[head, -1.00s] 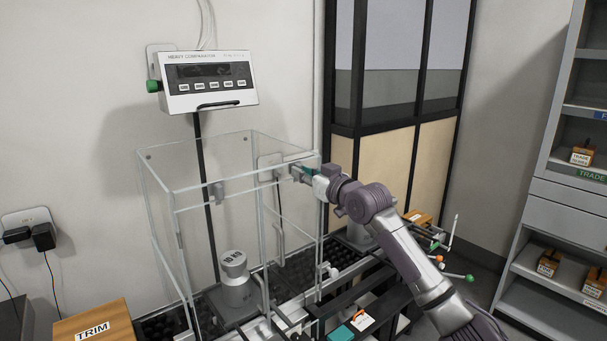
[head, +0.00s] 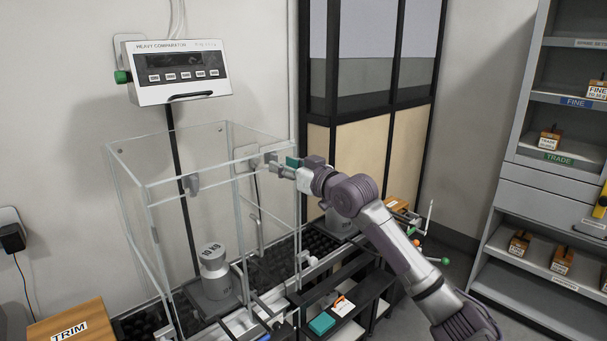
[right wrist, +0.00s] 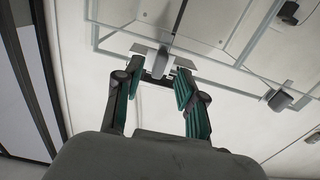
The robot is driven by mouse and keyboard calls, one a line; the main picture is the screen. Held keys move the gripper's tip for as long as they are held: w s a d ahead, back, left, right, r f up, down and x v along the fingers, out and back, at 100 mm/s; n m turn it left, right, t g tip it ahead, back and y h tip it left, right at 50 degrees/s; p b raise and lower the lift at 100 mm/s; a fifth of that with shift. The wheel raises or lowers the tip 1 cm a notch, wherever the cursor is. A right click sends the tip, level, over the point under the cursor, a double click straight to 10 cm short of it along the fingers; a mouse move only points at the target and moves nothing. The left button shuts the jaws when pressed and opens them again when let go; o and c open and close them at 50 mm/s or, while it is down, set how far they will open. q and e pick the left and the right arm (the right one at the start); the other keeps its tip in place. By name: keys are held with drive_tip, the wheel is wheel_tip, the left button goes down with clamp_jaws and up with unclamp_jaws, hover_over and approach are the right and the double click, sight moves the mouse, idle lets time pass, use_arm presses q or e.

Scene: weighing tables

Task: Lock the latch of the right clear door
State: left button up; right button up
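The clear weighing case (head: 148,205) stands on the table in the head view. My right gripper (head: 276,167) is at the top edge of its right clear door (head: 270,205). In the right wrist view, my right gripper (right wrist: 158,72) has its two teal-padded fingers apart. A small grey latch (right wrist: 160,60) shows between and just beyond the fingertips. I cannot tell whether the fingers touch it. A second grey latch (right wrist: 279,100) hangs further right on the frame, clear of the fingers. In the head view the gripper partly hides the near latch. My left gripper is not in view.
A 10 KG weight (head: 215,272) stands inside the case. The comparator display (head: 182,72) is on the wall above. A shelf unit (head: 510,185) with several small boxes is at the right. A teal block (head: 321,323) lies below my arm.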

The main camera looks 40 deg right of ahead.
drive_tip(key=s, duration=0.9)
drive_tip(key=shift+s+d, duration=0.2)
drive_tip(key=shift+d, duration=0.15)
drive_tip(key=shift+f, duration=0.1)
